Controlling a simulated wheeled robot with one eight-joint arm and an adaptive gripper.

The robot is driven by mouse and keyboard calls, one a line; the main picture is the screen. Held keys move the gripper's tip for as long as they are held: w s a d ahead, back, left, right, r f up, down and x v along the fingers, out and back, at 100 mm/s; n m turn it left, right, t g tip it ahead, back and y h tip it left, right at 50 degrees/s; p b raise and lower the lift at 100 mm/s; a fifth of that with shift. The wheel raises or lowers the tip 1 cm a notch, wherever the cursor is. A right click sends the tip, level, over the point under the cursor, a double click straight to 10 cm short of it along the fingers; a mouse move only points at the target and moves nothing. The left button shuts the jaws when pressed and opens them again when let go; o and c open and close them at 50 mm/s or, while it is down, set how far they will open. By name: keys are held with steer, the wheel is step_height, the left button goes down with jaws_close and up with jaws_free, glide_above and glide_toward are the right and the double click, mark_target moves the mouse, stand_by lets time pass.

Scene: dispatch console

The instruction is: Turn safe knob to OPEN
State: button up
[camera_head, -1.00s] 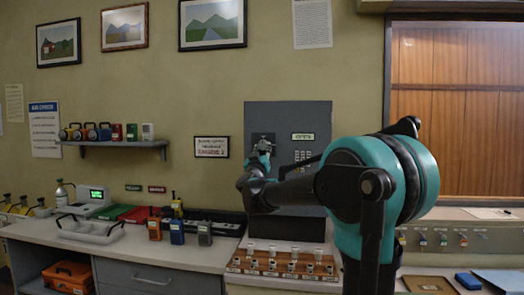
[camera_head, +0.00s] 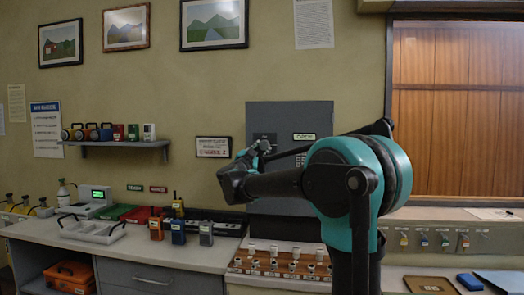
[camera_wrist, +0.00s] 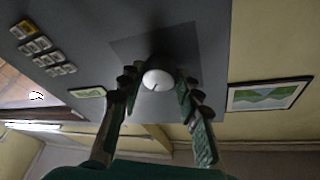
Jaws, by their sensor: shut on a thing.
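The grey safe (camera_head: 290,115) is on the wall, with a green-edged OPEN sign (camera_head: 304,136) at its upper right. My gripper (camera_head: 264,145) reaches its front, left of the sign. In the wrist view, the safe knob (camera_wrist: 157,80) shows a round pale face with a short dark mark, in front of a dark square plate (camera_wrist: 128,48). My gripper's fingers (camera_wrist: 158,86) are on both sides of the knob and shut on it. A small sign shows in the wrist view (camera_wrist: 88,92), too blurred to read. In the head view the knob is hidden by my gripper.
A keypad (camera_wrist: 38,43) is on the safe face. A small framed notice (camera_head: 213,147) hangs left of the safe. Below are a dark keyboard-like device (camera_head: 222,218) and a rack of pale pegs (camera_head: 276,262). Several handheld radios (camera_head: 178,232) stand on the counter.

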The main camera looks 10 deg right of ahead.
steer(key=m+g, duration=0.1)
steer(key=m, duration=0.3)
steer(key=m+g, duration=0.1)
steer(key=m, duration=0.1)
steer(key=shift+a+r+m+g+h, duration=0.15)
steer(key=shift+r+m+g+h, duration=0.15)
steer(key=shift+h, duration=0.1)
steer(key=shift+r+m+g+y, duration=0.15)
steer(key=shift+m+g, duration=0.25)
steer(key=shift+m, duration=0.65)
steer(key=shift+m+g+y, duration=0.15)
steer(key=shift+m+g, duration=0.25)
steer(key=shift+m, duration=0.65)
steer(key=o, duration=1.2)
steer(key=shift+c, duration=0.2)
steer(key=v, duration=1.2)
